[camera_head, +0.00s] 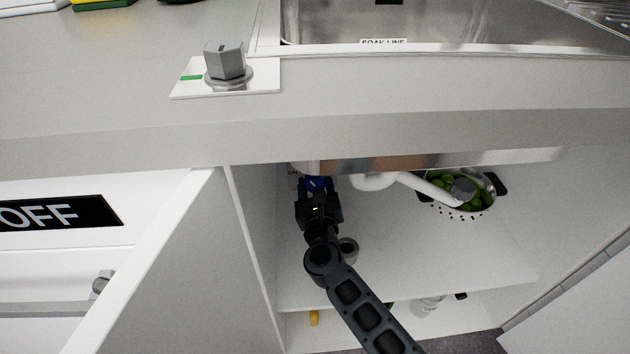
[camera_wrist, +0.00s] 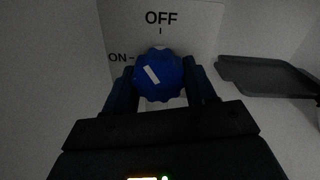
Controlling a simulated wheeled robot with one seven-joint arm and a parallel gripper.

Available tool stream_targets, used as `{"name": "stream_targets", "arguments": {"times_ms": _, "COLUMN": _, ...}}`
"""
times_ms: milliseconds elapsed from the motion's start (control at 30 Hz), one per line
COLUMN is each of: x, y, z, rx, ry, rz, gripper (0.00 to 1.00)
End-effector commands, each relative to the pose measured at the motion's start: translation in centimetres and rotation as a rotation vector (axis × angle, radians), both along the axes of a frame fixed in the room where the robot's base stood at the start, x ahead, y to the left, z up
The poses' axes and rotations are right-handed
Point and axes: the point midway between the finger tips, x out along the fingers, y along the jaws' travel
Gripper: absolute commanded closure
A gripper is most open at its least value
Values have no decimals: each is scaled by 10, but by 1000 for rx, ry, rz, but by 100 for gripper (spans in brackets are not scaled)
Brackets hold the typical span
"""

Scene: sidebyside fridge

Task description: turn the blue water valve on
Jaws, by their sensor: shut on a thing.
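The blue water valve (camera_wrist: 160,75) is a round, scalloped knob on a white plate (camera_wrist: 190,22) in the wrist view. The plate reads OFF at the top and ON at the left. A white mark on the knob slants toward the upper left, between the two labels. My gripper (camera_wrist: 163,85) is shut on the knob, one finger on each side. In the head view my gripper (camera_head: 316,188) reaches into the cabinet under the sink, and a bit of the blue valve (camera_head: 315,184) shows at its tip.
The open cabinet has a door (camera_head: 150,270) at the left and the counter edge (camera_head: 300,145) above. A white drain pipe (camera_head: 410,183) and a colander (camera_head: 478,208) with green things are to the right. A dark tray (camera_wrist: 265,75) is right of the valve plate.

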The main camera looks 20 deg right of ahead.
Motion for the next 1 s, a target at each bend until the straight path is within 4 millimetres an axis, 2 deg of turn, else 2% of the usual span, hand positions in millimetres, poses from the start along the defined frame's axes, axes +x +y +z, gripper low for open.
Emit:
{"name": "stream_targets", "arguments": {"times_ms": 600, "x": -1, "y": -2, "z": 3, "rx": -557, "ry": 183, "rz": 2, "gripper": 75}}
{"name": "stream_targets", "arguments": {"times_ms": 1000, "x": -2, "y": -3, "z": 4, "rx": -851, "ry": 278, "rz": 2, "gripper": 75}}
